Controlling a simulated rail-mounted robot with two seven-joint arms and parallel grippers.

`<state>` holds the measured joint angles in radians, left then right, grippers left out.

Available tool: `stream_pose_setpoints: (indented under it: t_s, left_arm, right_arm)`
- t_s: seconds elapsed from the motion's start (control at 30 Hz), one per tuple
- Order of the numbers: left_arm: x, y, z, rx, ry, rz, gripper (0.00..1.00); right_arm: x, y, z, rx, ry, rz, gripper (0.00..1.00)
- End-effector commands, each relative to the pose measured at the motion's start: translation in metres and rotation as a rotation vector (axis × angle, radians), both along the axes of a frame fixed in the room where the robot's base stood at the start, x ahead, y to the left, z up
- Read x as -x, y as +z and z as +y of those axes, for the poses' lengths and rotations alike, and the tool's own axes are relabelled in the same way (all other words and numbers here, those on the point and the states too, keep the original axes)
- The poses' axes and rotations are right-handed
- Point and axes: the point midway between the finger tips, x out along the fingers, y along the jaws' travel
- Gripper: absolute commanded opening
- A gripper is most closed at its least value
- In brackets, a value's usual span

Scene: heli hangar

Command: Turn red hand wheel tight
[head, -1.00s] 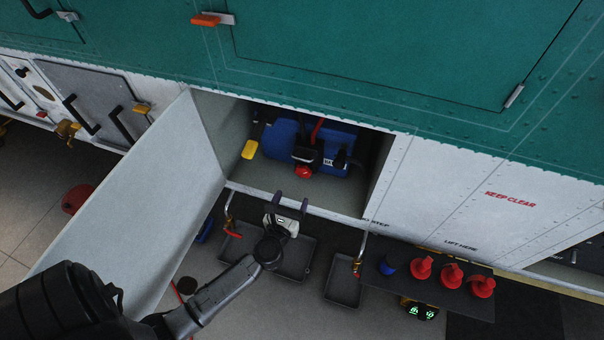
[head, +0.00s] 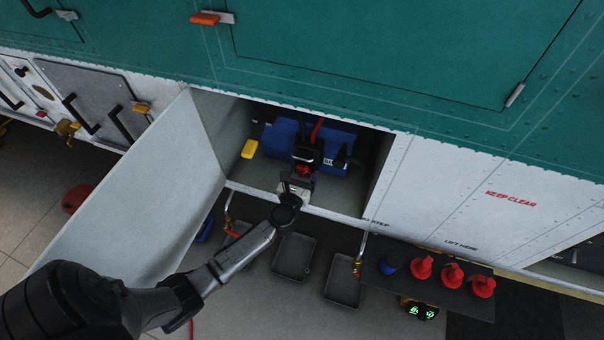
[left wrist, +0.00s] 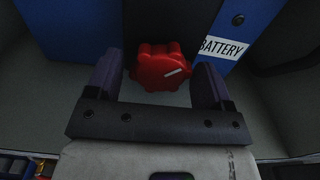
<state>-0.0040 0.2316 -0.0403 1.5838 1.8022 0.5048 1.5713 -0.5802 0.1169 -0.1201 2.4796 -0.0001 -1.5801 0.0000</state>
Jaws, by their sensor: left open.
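The red hand wheel (head: 303,170) is on the front of the blue battery (head: 338,134) inside the open compartment. In the left wrist view the lobed red wheel (left wrist: 161,68) has a white mark pointing right and slightly up. My left gripper (head: 300,178) is at the compartment mouth, in front of the wheel and partly covering it in the head view. In the left wrist view its two fingers (left wrist: 160,80) are open, one on each side of the wheel. My right gripper is not in view.
The open grey door (head: 140,205) stands to the left of the compartment. A yellow tag (head: 249,149) hangs at its left inside wall. Grey trays (head: 294,257) lie below. A dark shelf (head: 375,284) with red and blue caps is at the lower right.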

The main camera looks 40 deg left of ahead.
Motion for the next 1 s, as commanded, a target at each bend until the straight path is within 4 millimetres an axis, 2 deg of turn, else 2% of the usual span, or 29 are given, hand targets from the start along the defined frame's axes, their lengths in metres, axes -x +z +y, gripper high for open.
stream_pose_setpoints:
  t_s: [0.1, 0.6, 1.0]
  left_arm:
    - [0.000, 0.000, 0.000, 0.000, 0.000, 0.000, 0.73]
    - [0.000, 0.000, 0.000, 0.000, 0.000, 0.000, 0.27]
    - [0.001, 0.003, 0.000, -0.102, 0.002, 0.052, 0.27]
  right_arm:
    - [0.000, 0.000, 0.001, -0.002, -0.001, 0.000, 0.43]
    - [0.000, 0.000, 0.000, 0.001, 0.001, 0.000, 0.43]
    - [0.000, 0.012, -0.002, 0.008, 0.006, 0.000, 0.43]
